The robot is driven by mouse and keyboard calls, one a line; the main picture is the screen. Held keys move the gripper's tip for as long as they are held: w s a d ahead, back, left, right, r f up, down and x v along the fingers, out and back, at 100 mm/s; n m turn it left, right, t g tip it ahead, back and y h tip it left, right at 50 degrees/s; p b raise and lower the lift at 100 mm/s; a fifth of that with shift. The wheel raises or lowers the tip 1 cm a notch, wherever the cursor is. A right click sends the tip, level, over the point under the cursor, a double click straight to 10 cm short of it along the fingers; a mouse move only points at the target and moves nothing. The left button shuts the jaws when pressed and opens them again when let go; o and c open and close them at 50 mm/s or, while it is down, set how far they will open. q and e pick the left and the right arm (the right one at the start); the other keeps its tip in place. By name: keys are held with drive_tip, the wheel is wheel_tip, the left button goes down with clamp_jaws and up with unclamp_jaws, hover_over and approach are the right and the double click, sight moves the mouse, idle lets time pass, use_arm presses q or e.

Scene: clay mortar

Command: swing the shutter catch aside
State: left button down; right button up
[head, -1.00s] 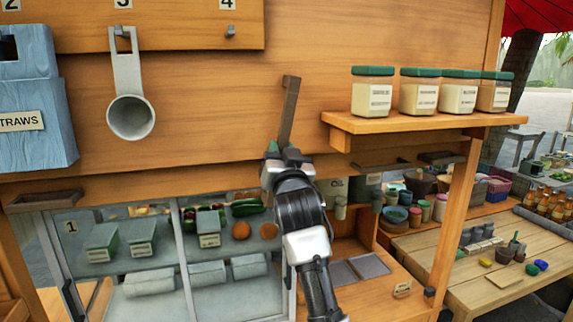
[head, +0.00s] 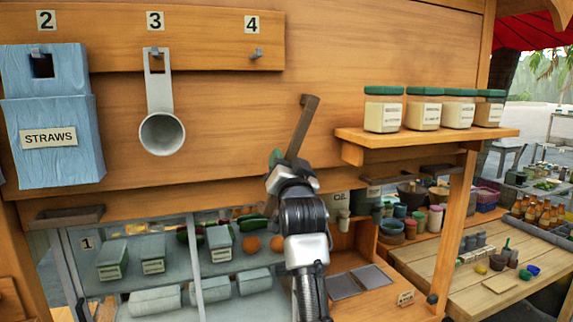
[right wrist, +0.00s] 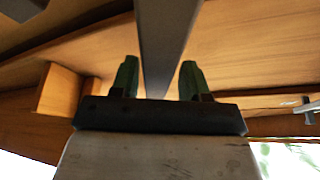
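The shutter catch (head: 303,125) is a dark, narrow bar with a small bent top end, flat against the wooden front panel. It leans with its top to the right. My right gripper (head: 289,163) is at the bar's lower end, and a green fingertip shows on its left. In the right wrist view the grey bar (right wrist: 167,40) runs between the two green-tipped fingers of the gripper (right wrist: 158,80). The fingers are apart, with visible gaps on both sides of the bar. The bar's lower end is hidden behind the gripper. My left gripper is out of view.
A shelf (head: 430,137) with several green-lidded jars juts out right of the catch. A hanging scoop (head: 162,133) and a blue straws box (head: 50,165) are to the left. A glass case (head: 130,245) stands below. The panel around the catch's top is clear.

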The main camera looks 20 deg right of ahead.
drive_tip(key=shift+o, duration=0.2)
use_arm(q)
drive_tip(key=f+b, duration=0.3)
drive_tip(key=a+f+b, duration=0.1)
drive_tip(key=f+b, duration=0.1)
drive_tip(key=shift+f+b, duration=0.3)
use_arm(e)
drive_tip(key=v, duration=1)
drive_tip(key=shift+s+a, duration=0.15)
drive_tip(key=shift+s, duration=0.2)
drive_tip(key=shift+f, duration=0.2)
